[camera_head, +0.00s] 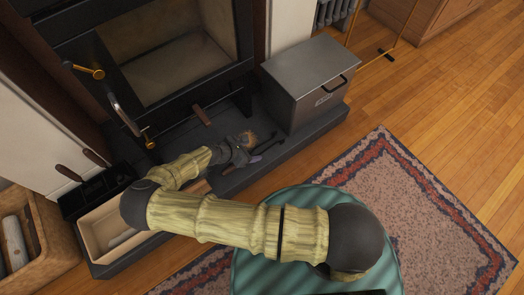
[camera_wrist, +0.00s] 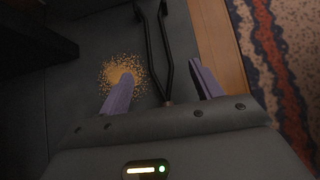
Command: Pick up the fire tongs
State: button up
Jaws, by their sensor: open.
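The fire tongs (camera_wrist: 154,40) are black with two long thin arms that meet at a joint near my palm. In the wrist view they lie on the dark hearth slab, between my purple fingers. My gripper (camera_wrist: 160,72) is open, with one finger on each side of the tongs; I cannot tell whether either touches them. The joint end runs to the edge of my palm, and whatever lies beyond is hidden. In the head view my gripper (camera_head: 252,147) is low over the hearth, with part of the tongs (camera_head: 268,153) showing beyond it.
A tan crumb patch (camera_wrist: 123,73) lies by the left finger. A pale wooden box (camera_head: 100,235), wooden-handled tools (camera_head: 68,172) and a log basket (camera_head: 40,235) are left. A teal striped round seat (camera_head: 270,270) is in front.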

aim_at(261, 148)
jog(key=shift+w+d+f, duration=0.15)
jog(key=shift+d+f, duration=0.05)
jog(key=shift+f, duration=0.05)
jog(key=b+x, duration=0.4)
jog(key=x, duration=0.1)
jog(key=shift+w+d+r, duration=0.15)
jog(key=shift+d+r, duration=0.05)
jog(key=shift+r, duration=0.05)
dwell(0.5)
jog(key=shift+r, duration=0.1)
jog(key=c, duration=1.2)
jog(key=shift+c, duration=0.2)
jog(key=shift+r, duration=0.1)
notch_tip(261, 148, up, 10)
jog(key=p, duration=0.6)
